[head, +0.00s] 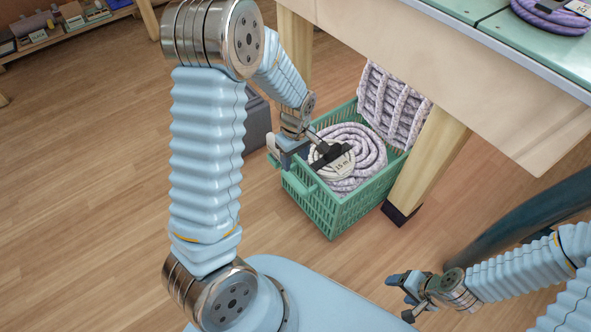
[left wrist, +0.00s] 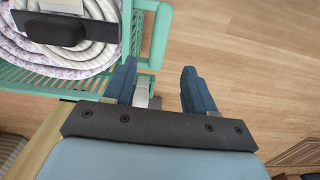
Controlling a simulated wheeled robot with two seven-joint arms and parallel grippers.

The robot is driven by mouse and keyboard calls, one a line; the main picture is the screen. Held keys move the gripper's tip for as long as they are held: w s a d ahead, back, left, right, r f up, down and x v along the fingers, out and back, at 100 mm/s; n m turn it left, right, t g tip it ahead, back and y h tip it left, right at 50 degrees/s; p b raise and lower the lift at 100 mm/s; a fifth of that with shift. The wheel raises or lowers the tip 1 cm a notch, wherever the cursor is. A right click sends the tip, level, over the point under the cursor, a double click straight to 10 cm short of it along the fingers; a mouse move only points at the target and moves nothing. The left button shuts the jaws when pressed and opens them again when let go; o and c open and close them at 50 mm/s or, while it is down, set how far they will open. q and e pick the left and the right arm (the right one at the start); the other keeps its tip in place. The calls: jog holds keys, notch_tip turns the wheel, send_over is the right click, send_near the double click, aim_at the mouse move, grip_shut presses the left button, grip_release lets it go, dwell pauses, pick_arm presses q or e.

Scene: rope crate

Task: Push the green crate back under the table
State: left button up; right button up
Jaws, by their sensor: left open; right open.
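The green crate (head: 322,212) stands on the floor, partly under the table (head: 470,75), with its near-left end sticking out past the table edge. A coiled white-and-purple rope (head: 372,161) with a dark strap lies in it. My left gripper (head: 285,158) is open at the crate's protruding end, by the green handle. In the left wrist view the handle (left wrist: 160,35) lies just ahead of and between the spread fingers (left wrist: 159,68); I cannot tell whether they touch it. My right gripper (head: 402,297) is open and empty, low at the right, away from the crate.
A wooden table leg (head: 430,163) with a dark foot stands close along the crate's right side. A second rope bundle (head: 392,105) is at the crate's far end. A dark grey box (head: 256,122) stands left of the crate. Wooden floor (head: 90,190) is clear at the left.

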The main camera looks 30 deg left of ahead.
aim_at(295, 180)
pick_arm(q)
notch_tip(295, 180, down, 12)
jog(key=shift+r+b, duration=0.15)
jog(key=shift+b, duration=0.95)
grip_shut()
